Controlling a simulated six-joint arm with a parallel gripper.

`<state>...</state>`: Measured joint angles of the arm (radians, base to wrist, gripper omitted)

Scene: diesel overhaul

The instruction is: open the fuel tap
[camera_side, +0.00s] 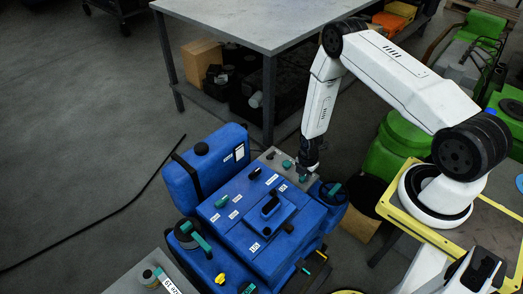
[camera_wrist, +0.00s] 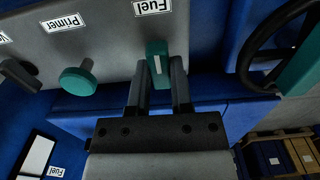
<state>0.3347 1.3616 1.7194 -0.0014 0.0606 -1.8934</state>
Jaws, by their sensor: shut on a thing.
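The fuel tap (camera_wrist: 157,50) is a teal lever with a pale stripe on its face. It sits on the grey panel (camera_wrist: 108,50) just below a white "Fuel" label (camera_wrist: 152,6). In the wrist view, my gripper (camera_wrist: 159,76) has one finger on each side of the lever and is shut on it. The lever stands roughly upright in that view. In the side view, my gripper (camera_side: 307,171) reaches down to the far right part of the blue engine (camera_side: 245,205), and the tap is mostly hidden there.
Left of the tap are a round teal "Primer" knob (camera_wrist: 78,81) and a dark knob (camera_wrist: 18,72). A black handwheel (camera_wrist: 262,50) with a teal handle is close on the right. A grey workbench (camera_side: 250,25) stands behind the engine. The floor at left is mostly clear.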

